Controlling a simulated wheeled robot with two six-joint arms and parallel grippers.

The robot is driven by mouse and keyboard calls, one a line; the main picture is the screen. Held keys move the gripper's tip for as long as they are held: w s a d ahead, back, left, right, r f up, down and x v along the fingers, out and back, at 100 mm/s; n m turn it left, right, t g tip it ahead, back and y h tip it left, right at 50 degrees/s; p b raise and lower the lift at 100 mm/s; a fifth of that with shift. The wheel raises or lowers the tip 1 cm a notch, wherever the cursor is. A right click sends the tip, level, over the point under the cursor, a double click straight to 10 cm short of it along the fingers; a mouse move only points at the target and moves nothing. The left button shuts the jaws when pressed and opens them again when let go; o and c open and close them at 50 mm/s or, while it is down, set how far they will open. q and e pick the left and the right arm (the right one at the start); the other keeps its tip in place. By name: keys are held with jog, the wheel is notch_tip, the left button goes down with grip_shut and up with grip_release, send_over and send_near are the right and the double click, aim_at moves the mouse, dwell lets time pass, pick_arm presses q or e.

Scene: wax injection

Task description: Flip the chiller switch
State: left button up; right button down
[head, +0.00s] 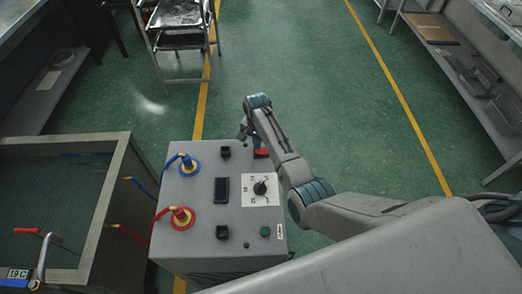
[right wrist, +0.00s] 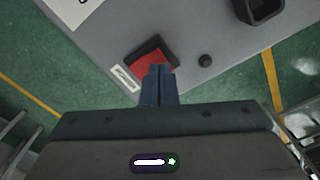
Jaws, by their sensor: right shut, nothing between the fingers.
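The chiller (head: 212,242) is a grey box with a speckled top panel, standing in the middle of the head view. Its red rocker switch (right wrist: 151,63) in a black frame lies near the panel edge in the right wrist view, beside a small white label. In the head view the switch (head: 261,153) shows partly, next to my arm. My right gripper (right wrist: 158,70) is shut and empty, with its fingertips over the red switch; whether they touch it I cannot tell. In the head view the right gripper (head: 246,130) is at the panel's far edge. My left gripper is not in view.
A tank (head: 112,190) stands left. Green floor to the right is clear.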

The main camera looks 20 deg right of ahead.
jog(key=shift+s+f+b, duration=0.1)
jog(key=shift+f+b, duration=0.55)
jog(key=shift+f, duration=0.4)
dwell(0.7)
notch_tip(320, 180, up, 2)
jog(key=shift+r+p, duration=0.1)
jog(key=shift+p, duration=1.15)
notch_tip(320, 180, up, 5)
jog(key=p, duration=0.5)
jog(key=shift+f, duration=0.2)
